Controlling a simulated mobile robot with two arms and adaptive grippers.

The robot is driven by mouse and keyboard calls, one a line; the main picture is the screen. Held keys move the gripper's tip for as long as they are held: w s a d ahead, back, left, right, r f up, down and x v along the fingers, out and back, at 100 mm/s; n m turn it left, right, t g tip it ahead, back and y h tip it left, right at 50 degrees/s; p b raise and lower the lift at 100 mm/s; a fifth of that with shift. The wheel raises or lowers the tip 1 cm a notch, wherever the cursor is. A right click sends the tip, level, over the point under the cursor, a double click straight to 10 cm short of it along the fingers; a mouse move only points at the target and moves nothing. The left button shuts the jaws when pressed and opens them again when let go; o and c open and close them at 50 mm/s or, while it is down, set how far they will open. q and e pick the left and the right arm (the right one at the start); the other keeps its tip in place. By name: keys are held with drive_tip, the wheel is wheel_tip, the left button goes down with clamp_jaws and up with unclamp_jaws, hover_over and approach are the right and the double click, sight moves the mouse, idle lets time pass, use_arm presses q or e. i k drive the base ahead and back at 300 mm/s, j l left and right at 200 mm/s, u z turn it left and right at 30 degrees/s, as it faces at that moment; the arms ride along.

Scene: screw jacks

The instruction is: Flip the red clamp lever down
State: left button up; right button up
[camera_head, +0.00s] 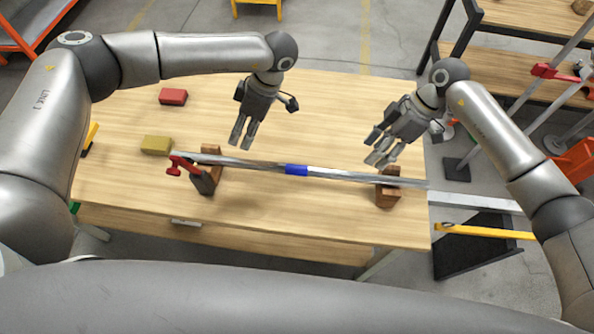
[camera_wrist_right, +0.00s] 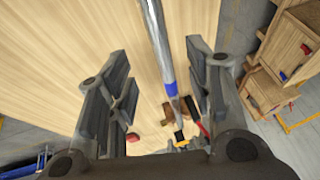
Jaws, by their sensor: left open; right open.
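The red clamp lever (camera_head: 183,163) sticks up and to the left from a dark clamp body (camera_head: 204,183) at the left wooden support. The clamp stands by the left end of a long metal bar (camera_head: 240,163) with a blue band (camera_head: 296,170). My left gripper (camera_head: 241,140) is open and empty, above the table, right of the lever and apart from it. My right gripper (camera_head: 378,157) is open and empty above the bar's right part. In the right wrist view the bar runs between its spread fingers (camera_wrist_right: 158,50), and the red lever (camera_wrist_right: 202,126) shows beyond.
Wooden blocks (camera_head: 388,193) support the bar near both ends. A red block (camera_head: 173,97) and a yellow-green block (camera_head: 156,144) lie on the table (camera_head: 330,105) at the left. The table's back middle is clear. A wooden shelf unit (camera_head: 530,65) stands behind right.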

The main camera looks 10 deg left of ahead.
sight(187, 163)
drive_tip(key=k, duration=1.5)
